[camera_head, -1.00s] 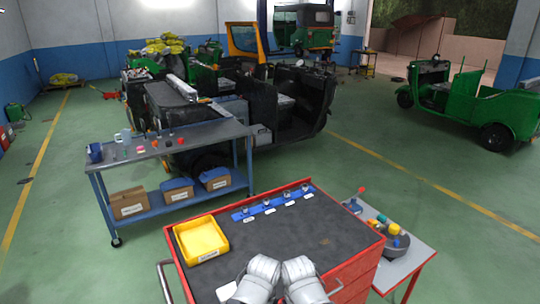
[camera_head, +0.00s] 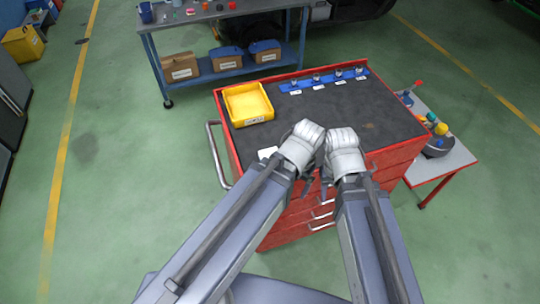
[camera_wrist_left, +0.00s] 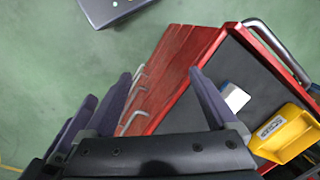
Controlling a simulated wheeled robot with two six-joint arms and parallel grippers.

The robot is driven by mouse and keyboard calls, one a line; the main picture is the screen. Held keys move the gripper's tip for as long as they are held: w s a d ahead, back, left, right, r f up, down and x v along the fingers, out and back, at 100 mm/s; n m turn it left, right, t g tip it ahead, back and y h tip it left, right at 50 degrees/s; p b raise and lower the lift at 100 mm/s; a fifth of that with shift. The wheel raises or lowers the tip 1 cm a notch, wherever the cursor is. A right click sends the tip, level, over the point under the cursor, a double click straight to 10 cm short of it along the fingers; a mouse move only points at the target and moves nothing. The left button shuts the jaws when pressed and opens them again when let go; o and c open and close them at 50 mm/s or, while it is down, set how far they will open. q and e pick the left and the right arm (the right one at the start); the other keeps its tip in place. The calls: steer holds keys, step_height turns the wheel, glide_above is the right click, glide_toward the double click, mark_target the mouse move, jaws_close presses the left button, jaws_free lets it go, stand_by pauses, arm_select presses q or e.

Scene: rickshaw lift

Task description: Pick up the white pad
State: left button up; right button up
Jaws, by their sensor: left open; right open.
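The white pad (camera_head: 267,153) lies on the dark top of the red tool cart (camera_head: 300,118), near its front left edge. My left forearm stands close by it in the head view and may cover part of it. In the left wrist view the pad (camera_wrist_left: 235,97) shows a white face and a blue side. My left gripper (camera_wrist_left: 160,74) is open and empty, its fingers beside the pad, over the cart's red edge. My right gripper (camera_head: 325,185) is open near the cart's front edge, close beside the left one; its fingers are small and partly hidden.
A yellow bin (camera_head: 247,104) stands on the cart behind the pad. A blue strip with several small fittings (camera_head: 325,82) lies along the back edge. A blue workbench (camera_head: 220,62) stands behind, a small side table (camera_head: 440,165) at right.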

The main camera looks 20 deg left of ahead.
arm_select(q)
steer(key=shift+o, duration=0.6)
steer(key=w+a+n, duration=0.3)
steer(key=w+n, duration=0.1)
steer(key=w, duration=0.3)
steer(key=shift+w+a+r+n+p, duration=0.35)
steer(key=shift+n, duration=0.05)
steer(key=n+h, duration=0.1)
steer(key=n, duration=0.5)
glide_above(269, 153)
steer(key=shift+w+d+r, duration=0.1)
steer(key=shift+d+r, duration=0.05)
steer(key=shift+r, duration=0.05)
step_height(269, 153, down, 8)
steer(key=b, duration=0.7)
steer(key=shift+r, duration=0.1)
steer(key=c, duration=1.2)
steer(key=shift+c, duration=0.2)
steer(key=shift+r, duration=0.1)
